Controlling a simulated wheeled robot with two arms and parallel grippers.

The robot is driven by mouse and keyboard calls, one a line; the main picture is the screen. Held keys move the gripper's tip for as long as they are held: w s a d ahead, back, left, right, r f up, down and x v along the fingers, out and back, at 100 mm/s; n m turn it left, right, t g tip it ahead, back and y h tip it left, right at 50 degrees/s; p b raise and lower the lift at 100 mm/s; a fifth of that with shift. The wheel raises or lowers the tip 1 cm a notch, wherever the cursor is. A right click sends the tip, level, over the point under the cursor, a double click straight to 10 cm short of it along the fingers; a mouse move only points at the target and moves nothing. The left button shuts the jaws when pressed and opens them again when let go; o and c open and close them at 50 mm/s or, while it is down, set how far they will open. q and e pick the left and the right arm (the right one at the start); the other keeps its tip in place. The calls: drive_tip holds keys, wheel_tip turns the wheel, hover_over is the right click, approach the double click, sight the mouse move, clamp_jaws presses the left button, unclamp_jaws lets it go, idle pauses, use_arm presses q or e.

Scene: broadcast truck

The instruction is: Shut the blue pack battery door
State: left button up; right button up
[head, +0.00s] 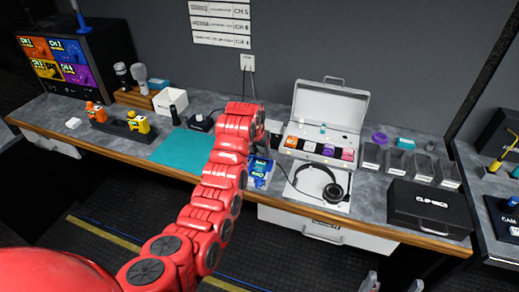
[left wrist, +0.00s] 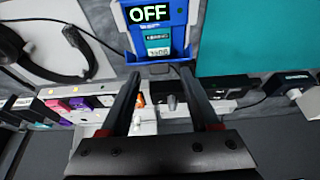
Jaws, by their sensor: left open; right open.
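The blue pack (head: 259,172) lies on the counter between the teal mat and the headset. In the left wrist view the blue pack (left wrist: 184,14) is at the top centre, with an "OFF" display and a labelled battery in its open bay. A blue edge, perhaps the door, shows at the bay's near end; how far it stands open I cannot tell. My left gripper (left wrist: 162,72) is open and empty, its two dark fingers pointing at the pack's near end. In the head view my left gripper (head: 262,142) is partly hidden beside the pack. My right gripper (head: 393,284) is open at the bottom edge.
A headset (head: 325,186) lies on a white pad right of the pack. An open white case (head: 328,105) with coloured packs stands behind. The teal mat (head: 178,147) is clear. A black case (head: 430,205) sits at the right. Cables run near the pack.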

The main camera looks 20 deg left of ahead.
use_arm(q)
drive_tip(key=shift+w+f, duration=0.1)
drive_tip(key=shift+f, duration=0.2)
clamp_jaws()
drive_tip(key=shift+f, duration=0.1)
